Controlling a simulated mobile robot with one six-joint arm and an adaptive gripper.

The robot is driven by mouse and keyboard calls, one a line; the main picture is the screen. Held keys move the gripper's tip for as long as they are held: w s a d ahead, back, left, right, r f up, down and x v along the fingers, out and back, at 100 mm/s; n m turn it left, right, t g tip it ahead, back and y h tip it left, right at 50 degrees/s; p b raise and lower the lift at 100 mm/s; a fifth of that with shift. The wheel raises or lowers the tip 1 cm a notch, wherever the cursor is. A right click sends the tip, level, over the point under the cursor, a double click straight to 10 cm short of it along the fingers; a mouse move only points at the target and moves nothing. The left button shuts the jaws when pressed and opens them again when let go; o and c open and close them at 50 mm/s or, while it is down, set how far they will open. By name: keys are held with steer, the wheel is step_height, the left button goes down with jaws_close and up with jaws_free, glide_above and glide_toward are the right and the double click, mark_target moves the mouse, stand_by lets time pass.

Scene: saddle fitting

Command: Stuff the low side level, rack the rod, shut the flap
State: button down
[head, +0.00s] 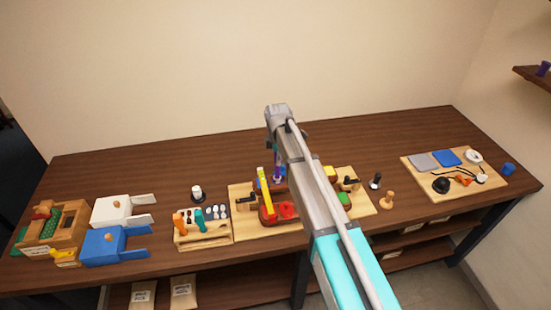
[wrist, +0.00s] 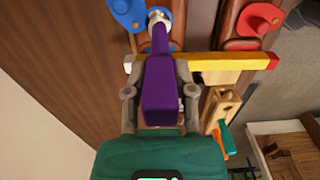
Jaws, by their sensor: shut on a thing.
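My gripper (wrist: 159,72) is shut on a purple tool (wrist: 160,95), with one finger on each side of its thick handle. The tool's thin end reaches a round silver piece (wrist: 158,17) beside a blue flap (wrist: 122,12); whether they touch, I cannot tell. A yellow bar with a red end (wrist: 230,61) lies across behind the tool; it also shows in the head view (head: 264,182). A red flap (wrist: 258,19) lies on a brown padded piece, and shows in the head view (head: 287,210). My arm hides part of the middle board in the head view.
A wooden holder with orange and teal handles (head: 203,237) stands left of the middle board (head: 245,226). White (head: 110,212) and blue (head: 103,246) blocks with prongs lie farther left. A right board (head: 416,182) holds pads and a black cord. The table's back strip is clear.

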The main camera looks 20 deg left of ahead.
steer(key=shift+f+b, duration=1.6)
stand_by(1.7)
steer(key=shift+r, duration=0.15)
steer(key=shift+r+p, duration=3.85)
steer(key=shift+p, duration=0.2)
